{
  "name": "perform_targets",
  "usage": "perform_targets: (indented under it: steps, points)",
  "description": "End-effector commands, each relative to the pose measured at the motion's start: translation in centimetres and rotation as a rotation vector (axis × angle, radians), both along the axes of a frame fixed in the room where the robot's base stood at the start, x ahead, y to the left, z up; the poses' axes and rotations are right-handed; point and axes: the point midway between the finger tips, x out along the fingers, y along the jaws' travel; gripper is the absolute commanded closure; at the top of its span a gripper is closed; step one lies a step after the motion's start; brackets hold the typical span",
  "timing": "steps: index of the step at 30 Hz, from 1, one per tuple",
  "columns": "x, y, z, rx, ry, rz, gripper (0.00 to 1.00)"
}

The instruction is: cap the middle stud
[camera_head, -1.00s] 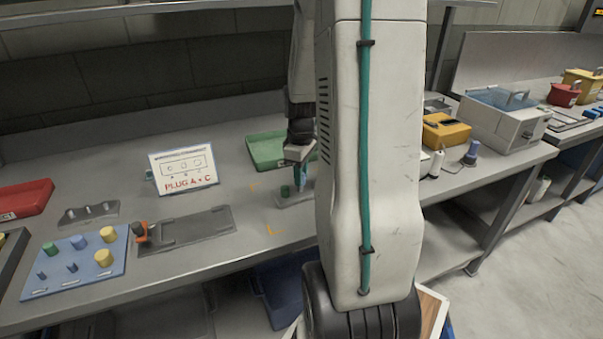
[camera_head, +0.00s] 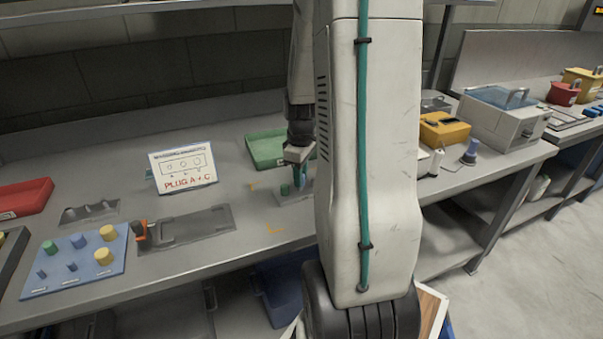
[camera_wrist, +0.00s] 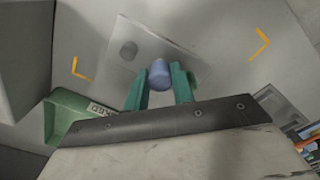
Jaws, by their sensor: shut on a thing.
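My gripper (camera_head: 299,176) is over a small grey plate (camera_wrist: 108,68) on the bench, left of my arm column in the head view. In the wrist view its two teal fingers (camera_wrist: 160,88) are shut on a blue cylindrical piece (camera_wrist: 159,73). The blue piece is over the plate; whether it touches or sits on a stud cannot be told. A short dark round piece (camera_wrist: 128,50) stands on the plate beside it. In the head view a short dark green cylinder (camera_head: 285,189) is at the plate's left end. The middle stud is not distinguishable.
A green tray (camera_head: 262,150) lies behind the plate. A sign (camera_head: 183,168) reads "PLUG A + C". A blue board (camera_head: 70,275) with green, blue and yellow pieces is at left, beside a grey fixture (camera_head: 195,230) with an orange part. Yellow marks (camera_wrist: 262,42) flank the plate.

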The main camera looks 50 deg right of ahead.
Motion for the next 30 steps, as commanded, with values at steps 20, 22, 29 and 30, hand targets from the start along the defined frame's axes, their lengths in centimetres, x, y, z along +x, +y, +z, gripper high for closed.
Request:
perform_targets:
  steps: [20, 22, 29, 30]
  points:
    - [0.0, 0.0, -1.1, 0.001, 0.0, 0.0, 0.96]
    - [0.0, 0.0, -1.2, 0.001, 0.0, 0.0, 0.96]
    - [0.0, 0.0, -1.5, 0.001, 0.0, 0.0, 0.96]
    - [0.0, 0.0, -1.5, 0.001, 0.0, 0.0, 0.96]
